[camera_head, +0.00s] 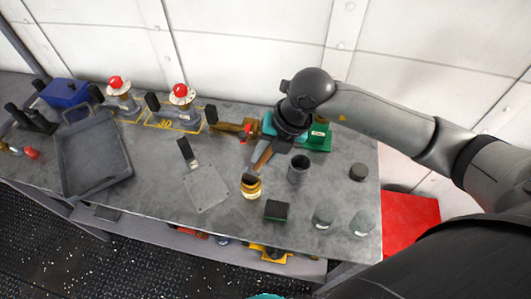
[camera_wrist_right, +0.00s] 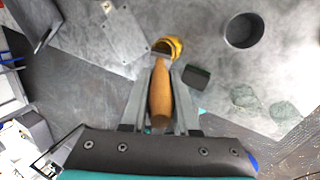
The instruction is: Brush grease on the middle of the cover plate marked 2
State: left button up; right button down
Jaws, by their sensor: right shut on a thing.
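My right gripper (camera_head: 268,150) is shut on a brush with a wooden handle (camera_wrist_right: 160,95). The handle also shows below the gripper in the head view (camera_head: 262,160). The brush points down at a yellow tin (camera_head: 251,190), which shows in the wrist view (camera_wrist_right: 172,44) too.
A grey cup (camera_head: 298,169) stands right of the tin and a dark green block (camera_head: 276,211) in front. A grey tray (camera_head: 67,175) and red-topped fittings (camera_head: 181,92) are at left. A green stand (camera_head: 319,136) is behind.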

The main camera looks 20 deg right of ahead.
dwell(0.5)
jog(key=shift+r+p, duration=2.85)
jog(key=shift+r, duration=0.65)
jog(key=shift+f, duration=0.1)
